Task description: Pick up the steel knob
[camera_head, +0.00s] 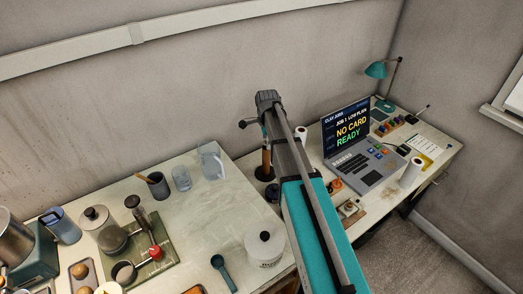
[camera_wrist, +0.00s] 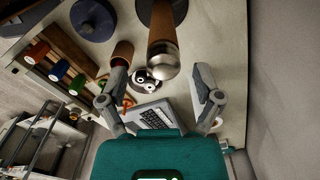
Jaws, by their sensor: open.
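In the wrist view, the steel knob (camera_wrist: 163,58) is a shiny rounded ball on the end of a brown wooden handle, which rises from a dark round base. My gripper (camera_wrist: 160,78) is open, one grey finger on each side. The knob lies between and slightly beyond the fingertips, and I see no contact. In the head view, a brown upright piece (camera_head: 266,163) shows just left of my arm. I cannot make out the knob there, and my arm covers much of that spot.
A laptop (camera_head: 362,150) stands right of my arm, with a teal lamp (camera_head: 377,70) behind it. A white lidded jar (camera_head: 264,248), a glass pitcher (camera_head: 211,160) and a glass (camera_head: 181,178) stand to the left.

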